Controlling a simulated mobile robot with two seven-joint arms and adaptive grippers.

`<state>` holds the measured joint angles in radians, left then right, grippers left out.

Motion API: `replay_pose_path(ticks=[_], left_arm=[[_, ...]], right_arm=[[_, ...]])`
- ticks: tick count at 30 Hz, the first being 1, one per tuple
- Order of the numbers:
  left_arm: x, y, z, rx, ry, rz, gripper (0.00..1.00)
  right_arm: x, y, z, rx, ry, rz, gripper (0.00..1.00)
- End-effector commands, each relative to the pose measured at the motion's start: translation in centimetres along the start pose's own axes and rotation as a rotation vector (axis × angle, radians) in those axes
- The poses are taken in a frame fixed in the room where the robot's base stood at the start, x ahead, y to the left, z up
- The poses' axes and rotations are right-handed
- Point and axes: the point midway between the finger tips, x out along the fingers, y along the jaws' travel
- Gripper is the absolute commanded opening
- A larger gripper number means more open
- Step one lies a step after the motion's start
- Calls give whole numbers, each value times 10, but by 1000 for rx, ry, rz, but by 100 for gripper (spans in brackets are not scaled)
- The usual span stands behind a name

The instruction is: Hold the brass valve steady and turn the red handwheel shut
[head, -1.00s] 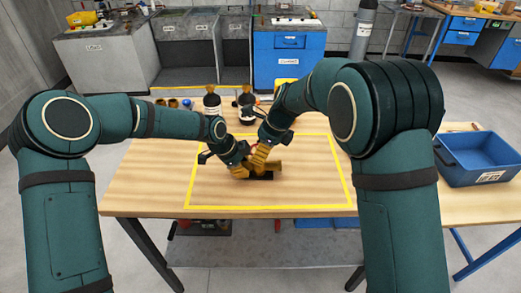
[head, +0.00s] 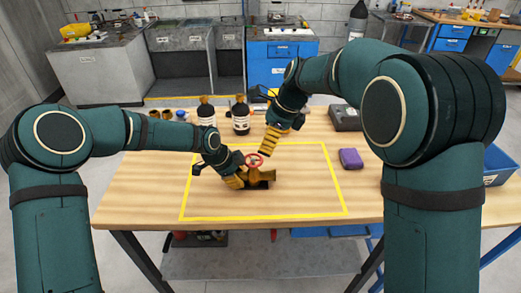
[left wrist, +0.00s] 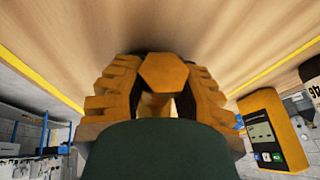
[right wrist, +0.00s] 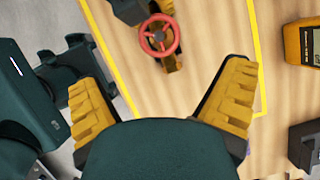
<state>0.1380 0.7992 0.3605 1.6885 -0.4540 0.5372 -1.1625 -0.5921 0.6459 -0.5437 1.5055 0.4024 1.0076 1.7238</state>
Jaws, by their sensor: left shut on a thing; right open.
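My left gripper (head: 238,180) is shut on the valve's left end. In the left wrist view, the valve's hexagonal brass end (left wrist: 163,72) sits between the yellow fingers. My right gripper (head: 268,143) is open and empty, above and behind the handwheel, apart from it. In the right wrist view its fingers (right wrist: 160,103) are spread wide.
Two dark bottles (head: 241,115) and small brass fittings (head: 168,114) stand at the table's back. A yellow meter (right wrist: 305,42) is behind the taped area. A purple item (head: 350,158), a dark case (head: 345,117) and a blue bin (head: 500,165) are right. The front table is clear.

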Motion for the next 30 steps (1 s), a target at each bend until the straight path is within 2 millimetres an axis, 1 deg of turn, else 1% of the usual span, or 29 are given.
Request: replay_pose_path(ticks=[1, 6, 9, 19, 20, 21, 22, 30], left_arm=[[-1, -1, -1, 0, 1, -2, 0], [-1, -1, -1, 1, 1, -2, 0], [-1, -1, -1, 1, 1, -2, 0], [-1, -1, -1, 1, 1, -2, 0], [-1, -1, -1, 1, 1, -2, 41], [-1, -1, -1, 1, 1, -2, 55], [-1, -1, -1, 1, 1, -2, 58], [0, 0, 0, 0, 0, -1, 58]], right_arm=[[-8, 0, 0, 1, -2, -1, 96], [-22, 0, 0, 0, 0, 0, 96], [-25, 0, 0, 0, 0, 0, 96], [-25, 0, 0, 0, 0, 0, 96], [-25, 0, 0, 0, 0, 0, 96], [-25, 0, 0, 0, 0, 0, 96], [-25, 0, 0, 0, 0, 0, 96], [-25, 0, 0, 1, 0, 1, 96]])
